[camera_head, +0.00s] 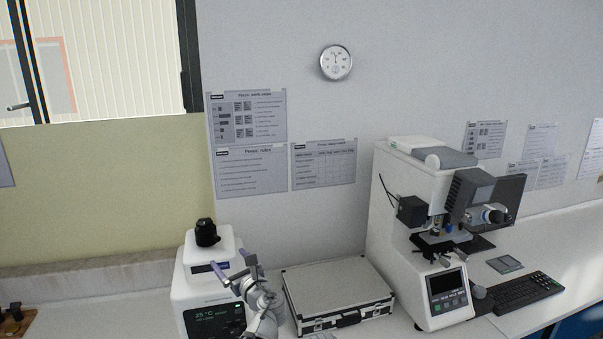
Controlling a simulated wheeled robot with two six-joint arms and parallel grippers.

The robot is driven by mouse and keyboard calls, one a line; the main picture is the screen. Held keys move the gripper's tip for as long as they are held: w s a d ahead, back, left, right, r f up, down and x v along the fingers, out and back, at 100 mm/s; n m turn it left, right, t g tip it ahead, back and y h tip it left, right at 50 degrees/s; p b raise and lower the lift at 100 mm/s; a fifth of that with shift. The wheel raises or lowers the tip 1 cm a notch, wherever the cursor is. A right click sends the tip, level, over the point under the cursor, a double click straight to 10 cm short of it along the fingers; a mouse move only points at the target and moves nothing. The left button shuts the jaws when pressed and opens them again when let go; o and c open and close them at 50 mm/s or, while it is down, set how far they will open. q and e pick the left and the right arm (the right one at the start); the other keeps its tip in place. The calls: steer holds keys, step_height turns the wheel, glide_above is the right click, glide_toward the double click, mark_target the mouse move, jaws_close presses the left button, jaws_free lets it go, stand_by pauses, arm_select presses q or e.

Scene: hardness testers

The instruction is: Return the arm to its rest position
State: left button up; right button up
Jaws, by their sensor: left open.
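My left gripper (231,266) shows at the bottom, left of centre, in the head view. Its arm comes up from the bottom edge. Its fingers are spread apart with nothing between them. In the picture it overlaps the front of a white instrument (201,288) with a green-lit display and a black knob on top. Whether it touches the instrument cannot be told. My right gripper is out of view.
A silver case (335,287) lies closed just right of the gripper. A white hardness tester (400,236) with a screen stands further right, beside a black keyboard (528,291). A brown wooden object (14,320) sits at the lower left.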

arm_select(q)
steer(key=s+d+f+n+g+h+b, duration=0.25)
steer(key=s+f+n+g, duration=0.55)
steer(key=s+f+n, duration=0.6)
steer(key=s+d+f+n+g+h, duration=0.6)
steer(key=s+d+f+n, duration=0.4)
steer(key=s, duration=0.4)
steer(key=shift+s+d+f+g+h, duration=0.2)
steer(key=shift+d+f+g+h, duration=0.05)
steer(key=shift+f+g+h, duration=0.1)
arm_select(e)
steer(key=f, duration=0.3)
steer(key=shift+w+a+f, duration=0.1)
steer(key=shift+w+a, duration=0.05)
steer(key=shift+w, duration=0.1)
